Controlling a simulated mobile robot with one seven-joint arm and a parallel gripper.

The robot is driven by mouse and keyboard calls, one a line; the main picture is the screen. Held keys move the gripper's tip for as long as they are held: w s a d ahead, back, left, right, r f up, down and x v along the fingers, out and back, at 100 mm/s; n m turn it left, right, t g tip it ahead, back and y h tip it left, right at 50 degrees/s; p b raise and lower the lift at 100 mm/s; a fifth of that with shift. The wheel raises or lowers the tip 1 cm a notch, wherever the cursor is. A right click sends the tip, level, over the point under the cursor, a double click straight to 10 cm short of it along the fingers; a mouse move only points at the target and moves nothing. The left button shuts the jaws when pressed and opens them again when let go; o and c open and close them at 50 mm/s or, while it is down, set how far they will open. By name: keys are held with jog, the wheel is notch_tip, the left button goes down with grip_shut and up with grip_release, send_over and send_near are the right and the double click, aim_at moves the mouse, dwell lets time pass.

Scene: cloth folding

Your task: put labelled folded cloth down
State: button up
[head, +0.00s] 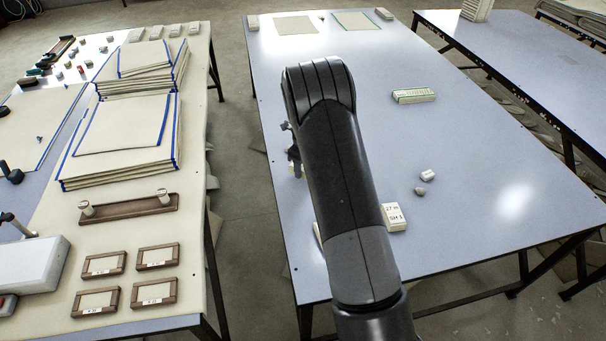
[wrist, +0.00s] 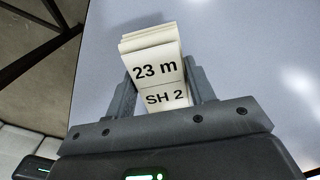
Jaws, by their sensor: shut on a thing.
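In the wrist view, my gripper (wrist: 160,92) is shut on a small cream folded cloth (wrist: 156,72) labelled "23 m" and "SH 2", one finger on each side. Blue-grey table surface (wrist: 235,60) shows behind it, with the table's edge to the left. Whether the cloth touches the table cannot be told. In the head view, my arm crosses the middle table (head: 480,160) and hides most of the gripper and the cloth. Another labelled folded cloth, "27 m SH 3" (head: 394,218), lies on this table just right of my arm.
The left table holds blue-edged cloth stacks (head: 120,150) and wooden frames (head: 153,291). The middle table's right side is largely clear.

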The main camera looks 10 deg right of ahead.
aim_at(303, 181)
jog(key=shift+w+f, duration=0.1)
jog(key=shift+f, duration=1.95)
jog(key=o, duration=1)
jog(key=shift+f, duration=0.15)
jog(key=shift+c, duration=0.2)
